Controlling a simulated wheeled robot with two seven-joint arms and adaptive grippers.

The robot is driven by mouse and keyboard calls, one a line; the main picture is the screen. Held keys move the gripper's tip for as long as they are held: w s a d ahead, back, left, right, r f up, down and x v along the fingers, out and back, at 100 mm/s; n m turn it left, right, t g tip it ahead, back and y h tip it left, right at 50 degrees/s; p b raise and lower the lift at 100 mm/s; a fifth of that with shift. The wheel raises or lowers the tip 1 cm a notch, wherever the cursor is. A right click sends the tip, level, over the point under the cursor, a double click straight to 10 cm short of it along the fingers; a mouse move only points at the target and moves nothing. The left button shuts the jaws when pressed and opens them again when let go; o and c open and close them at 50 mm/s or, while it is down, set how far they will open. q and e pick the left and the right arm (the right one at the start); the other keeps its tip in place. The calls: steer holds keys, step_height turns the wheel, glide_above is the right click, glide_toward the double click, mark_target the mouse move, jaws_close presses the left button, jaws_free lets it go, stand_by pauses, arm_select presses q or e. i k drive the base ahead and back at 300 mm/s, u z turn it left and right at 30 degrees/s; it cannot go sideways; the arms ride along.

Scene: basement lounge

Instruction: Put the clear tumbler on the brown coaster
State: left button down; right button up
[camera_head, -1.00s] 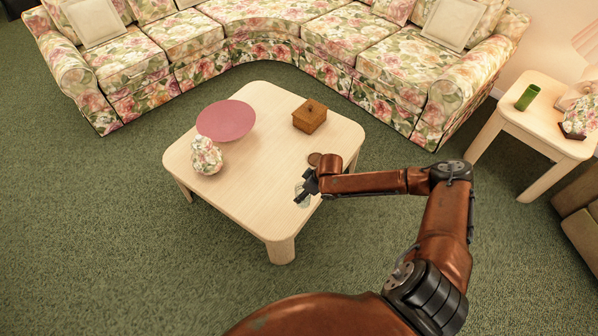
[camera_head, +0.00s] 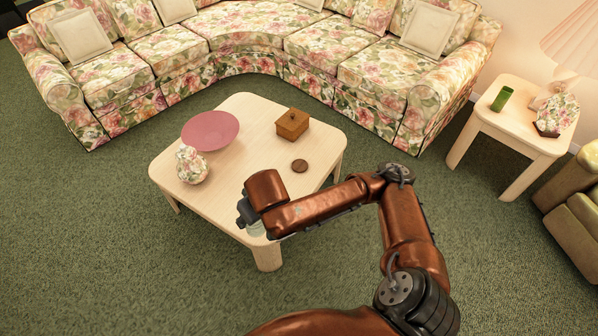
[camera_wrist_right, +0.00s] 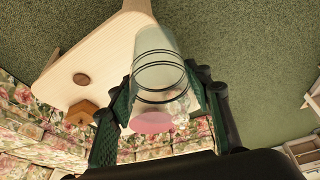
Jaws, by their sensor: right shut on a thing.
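The clear tumbler (camera_wrist_right: 160,75) with dark rings is between the fingers of my right gripper (camera_wrist_right: 160,100) in the wrist view, and the gripper is shut on it. In the head view my right gripper (camera_head: 246,212) is over the near end of the coffee table, and only a little of the tumbler (camera_head: 256,230) shows below it. The round brown coaster (camera_head: 300,166) lies bare on the table, beyond and to the right of the gripper. It also shows in the wrist view (camera_wrist_right: 81,79). My left gripper is not in view.
On the pale coffee table (camera_head: 232,185) are a pink round dish (camera_head: 210,130), a floral vase (camera_head: 191,165) and a wooden box (camera_head: 292,124), the box just behind the coaster. A floral sofa (camera_head: 250,60) stands behind. A side table (camera_head: 510,125) holds a green cup (camera_head: 502,98).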

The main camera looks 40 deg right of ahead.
mark_target(300, 166)
steer(key=u, duration=0.2)
steer(key=k, duration=0.25)
steer(key=z, duration=1.4)
steer(key=i, duration=1.2)
steer(key=u, duration=0.65)
steer(key=i, duration=0.45)
steer(key=u, duration=0.5)
